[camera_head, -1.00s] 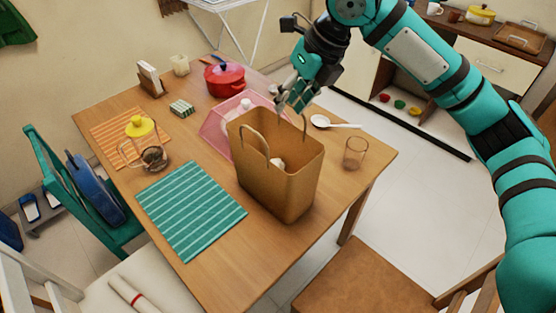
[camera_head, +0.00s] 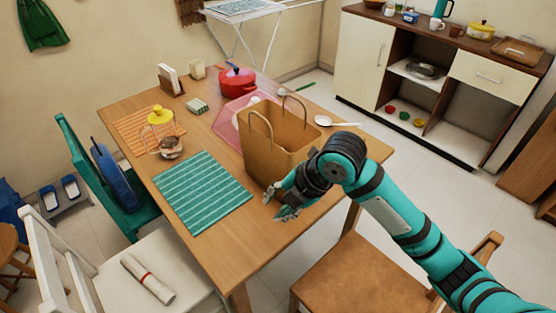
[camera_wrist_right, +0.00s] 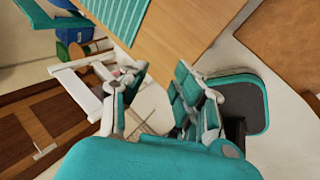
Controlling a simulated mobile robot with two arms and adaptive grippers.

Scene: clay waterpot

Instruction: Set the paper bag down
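The tan paper bag (camera_head: 262,150) stands upright on the wooden table (camera_head: 240,262) with both handles up. My right gripper (camera_head: 276,204) is in front of the bag's lower front side, by the table's near edge, and its arm hides the bag's lower right part. In the right wrist view its fingers (camera_wrist_right: 158,88) are spread apart with nothing between them. The bag does not show in that view. My left gripper is not in view.
A teal striped placemat (camera_head: 203,195) lies left of the bag. Chairs border the near side.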

